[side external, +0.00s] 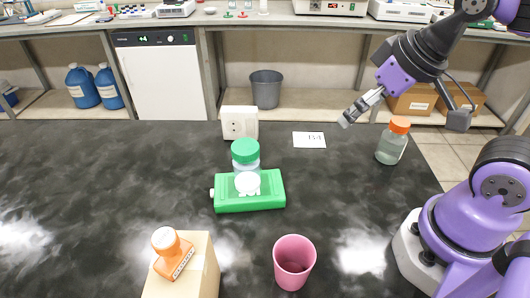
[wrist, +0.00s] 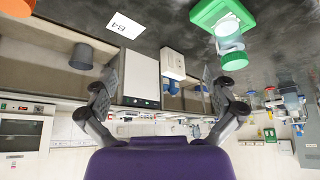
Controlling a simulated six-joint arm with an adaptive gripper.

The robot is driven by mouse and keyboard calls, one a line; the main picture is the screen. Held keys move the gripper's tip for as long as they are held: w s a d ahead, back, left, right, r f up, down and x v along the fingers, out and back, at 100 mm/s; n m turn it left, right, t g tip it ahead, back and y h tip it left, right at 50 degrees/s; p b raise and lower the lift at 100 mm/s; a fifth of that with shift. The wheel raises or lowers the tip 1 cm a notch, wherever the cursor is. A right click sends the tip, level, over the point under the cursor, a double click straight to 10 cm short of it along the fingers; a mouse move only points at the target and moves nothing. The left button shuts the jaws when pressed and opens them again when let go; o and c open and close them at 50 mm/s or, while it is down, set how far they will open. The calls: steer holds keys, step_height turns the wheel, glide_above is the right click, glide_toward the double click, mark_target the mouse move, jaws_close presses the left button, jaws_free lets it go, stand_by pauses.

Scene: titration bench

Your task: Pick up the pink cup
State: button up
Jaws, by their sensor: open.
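The pink cup (side external: 294,262) stands upright and looks empty on the dark bench, at the front centre of the side external view. It does not show in the wrist view. My gripper (side external: 346,120) is raised at the right of the side view, well behind and above the cup and apart from it. In the wrist view my gripper (wrist: 160,95) has its two fingers spread wide with nothing between them.
A bottle with an orange cap (side external: 393,141) stands near my gripper. A card (side external: 309,140) lies behind.

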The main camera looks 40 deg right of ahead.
steer(key=a+f+m+g+y, duration=0.1)
steer(key=a+f+m+g, duration=0.2)
steer(key=a, duration=0.7)
steer(key=m+g, duration=0.2)
steer(key=m, duration=0.2)
glide_above(293, 263)
steer(key=f, duration=0.2)
steer(key=shift+m+g+h, duration=0.3)
steer(key=shift+m+h, duration=0.1)
steer(key=shift+h, duration=0.1)
steer(key=f, duration=0.3)
steer(key=a+f, duration=0.1)
steer(key=f, duration=0.3)
steer(key=s+f, duration=0.1)
steer(key=f, duration=0.2)
steer(key=shift+s+a+f, duration=0.1)
steer(key=shift+a+f, duration=0.05)
steer(key=shift+a, duration=0.25)
steer(key=c, duration=1)
